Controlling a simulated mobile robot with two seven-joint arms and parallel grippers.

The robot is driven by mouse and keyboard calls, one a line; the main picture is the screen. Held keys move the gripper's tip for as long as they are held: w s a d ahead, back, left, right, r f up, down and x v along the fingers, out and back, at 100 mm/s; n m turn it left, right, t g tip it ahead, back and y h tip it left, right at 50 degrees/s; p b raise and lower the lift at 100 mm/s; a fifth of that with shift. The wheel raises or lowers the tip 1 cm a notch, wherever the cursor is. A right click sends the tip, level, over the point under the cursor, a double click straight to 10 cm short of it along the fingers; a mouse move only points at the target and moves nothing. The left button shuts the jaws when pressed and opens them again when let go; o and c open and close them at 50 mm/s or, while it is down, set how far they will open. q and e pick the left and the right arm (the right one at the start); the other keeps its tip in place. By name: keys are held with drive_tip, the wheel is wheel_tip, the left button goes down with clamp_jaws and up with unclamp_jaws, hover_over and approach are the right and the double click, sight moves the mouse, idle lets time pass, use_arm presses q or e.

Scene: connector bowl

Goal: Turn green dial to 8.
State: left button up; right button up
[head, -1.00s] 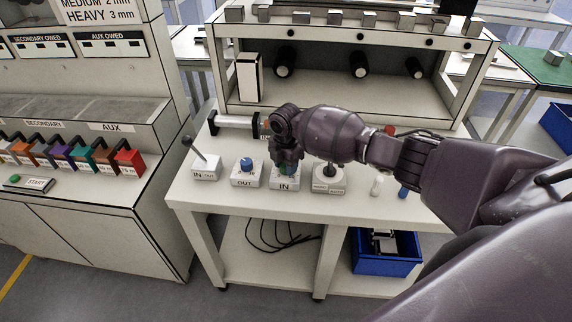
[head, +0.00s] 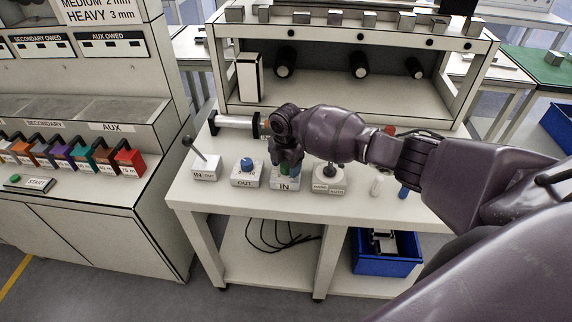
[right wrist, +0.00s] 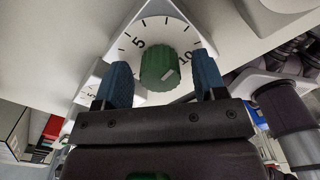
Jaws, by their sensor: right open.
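The green dial (head: 286,168) sits on a white box labelled IN on the table and is partly hidden by my right gripper. In the right wrist view the dial (right wrist: 158,68) has a white mark on its lower right part. Its white scale (right wrist: 150,25) shows 5 at upper left and 10 at right; I cannot tell the exact reading. My right gripper (head: 286,160) points down over the dial. Its blue fingers (right wrist: 162,75) are open on either side of the dial, with gaps visible. My left gripper is not in view.
A box with a blue knob (head: 247,164) labelled OUT stands left of the dial, and a lever box (head: 205,168) farther left. A black-knobbed selector (head: 329,178) is close on the right. A metal cylinder (head: 235,121) lies behind.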

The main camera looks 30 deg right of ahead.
drive_tip(key=shift+r, duration=0.1)
wheel_tip(320, 180, up, 11)
drive_tip(key=shift+p, duration=0.45)
idle(0.5)
